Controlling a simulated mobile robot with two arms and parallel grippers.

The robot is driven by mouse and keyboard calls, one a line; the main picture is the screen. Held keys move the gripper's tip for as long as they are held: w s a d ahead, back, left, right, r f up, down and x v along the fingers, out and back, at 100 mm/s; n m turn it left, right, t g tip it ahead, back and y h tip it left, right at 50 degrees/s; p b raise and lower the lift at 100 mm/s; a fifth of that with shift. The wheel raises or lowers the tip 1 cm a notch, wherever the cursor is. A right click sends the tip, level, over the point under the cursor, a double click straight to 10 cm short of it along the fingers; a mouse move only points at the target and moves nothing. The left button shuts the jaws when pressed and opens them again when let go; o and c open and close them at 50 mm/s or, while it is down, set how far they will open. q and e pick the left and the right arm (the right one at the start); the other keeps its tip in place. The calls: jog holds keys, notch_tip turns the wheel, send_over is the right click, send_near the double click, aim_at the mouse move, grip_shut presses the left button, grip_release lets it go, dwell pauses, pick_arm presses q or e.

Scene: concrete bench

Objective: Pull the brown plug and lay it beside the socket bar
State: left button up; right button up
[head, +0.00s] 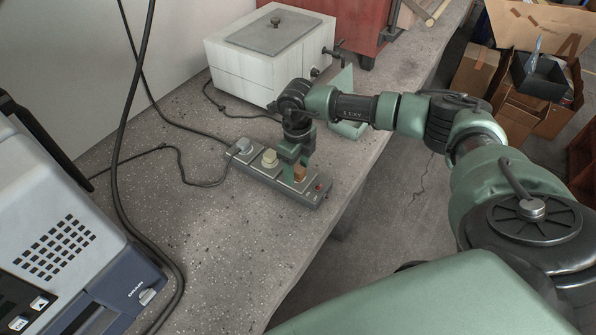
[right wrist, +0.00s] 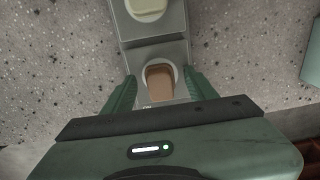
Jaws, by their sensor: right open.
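The grey socket bar (head: 314,196) lies on the concrete bench near its right edge; it also shows in the right wrist view (right wrist: 152,52). The brown plug (head: 300,174) sits in the socket at the near right end of the bar, and in the right wrist view (right wrist: 160,83) it lies between my fingers. My right gripper (head: 291,171) points down over this plug. It is open, with one finger on each side of the plug and a gap visible to each. My left gripper is not in view.
A cream plug (head: 269,158) and a grey plug (head: 243,146) sit farther along the bar. A white box (head: 262,60) stands behind. A grey-blue machine (head: 70,230) fills the left. The bench surface (head: 215,250) in front of the bar is clear.

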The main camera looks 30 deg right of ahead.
aim_at(297, 168)
dwell(0.5)
grip_shut()
jog(key=shift+r, duration=0.15)
jog(key=shift+r+p, duration=2.1)
jog(key=shift+r, duration=0.8)
